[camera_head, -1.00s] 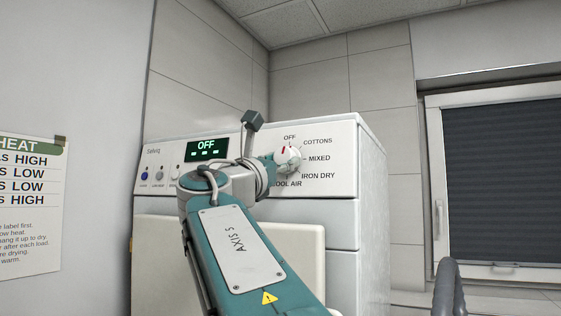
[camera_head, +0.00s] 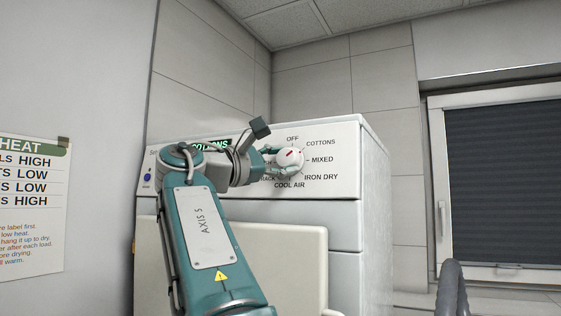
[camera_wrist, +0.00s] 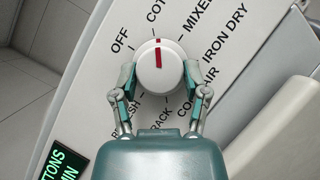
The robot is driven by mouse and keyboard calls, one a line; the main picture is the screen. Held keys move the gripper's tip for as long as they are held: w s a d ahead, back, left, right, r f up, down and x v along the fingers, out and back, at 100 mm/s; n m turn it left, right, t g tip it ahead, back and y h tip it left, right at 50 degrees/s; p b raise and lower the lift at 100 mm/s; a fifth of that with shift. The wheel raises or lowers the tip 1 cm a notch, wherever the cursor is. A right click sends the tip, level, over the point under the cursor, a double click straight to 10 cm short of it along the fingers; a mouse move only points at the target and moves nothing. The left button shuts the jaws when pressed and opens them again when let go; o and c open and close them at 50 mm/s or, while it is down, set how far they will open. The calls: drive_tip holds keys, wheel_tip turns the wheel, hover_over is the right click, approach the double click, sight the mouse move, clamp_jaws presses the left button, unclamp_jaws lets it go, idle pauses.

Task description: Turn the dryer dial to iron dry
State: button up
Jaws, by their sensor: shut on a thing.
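The dryer dial (camera_head: 292,160) is a round white knob with a red mark, on the right of the dryer's control panel; it also fills the middle of the wrist view (camera_wrist: 158,72). The red mark points up and right in the head view, toward COTTONS. The IRON DRY label (camera_head: 321,177) is at the dial's lower right and also shows in the wrist view (camera_wrist: 226,34). My gripper (camera_wrist: 159,77) is shut on the dial, one finger on each side; it reaches the dial from the left in the head view. The display (camera_head: 212,144) is partly hidden by my arm and ends in "TTONS".
The white dryer (camera_head: 345,220) stands in the corner against tiled walls. A pale panel (camera_head: 285,250) is below the controls, behind my arm. A heat chart (camera_head: 35,205) hangs at left. A window with a dark blind (camera_head: 505,185) is at right.

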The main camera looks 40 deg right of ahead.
drive_tip(key=shift+w+f, duration=0.1)
idle(0.5)
drive_tip(key=o, duration=1.1)
drive_tip(key=shift+d, duration=0.15)
drive_tip(key=shift+o, duration=0.2)
drive_tip(key=w+a+f, duration=0.1)
drive_tip(key=a+f, duration=0.1)
drive_tip(key=a, duration=1)
drive_tip(key=shift+d, duration=0.1)
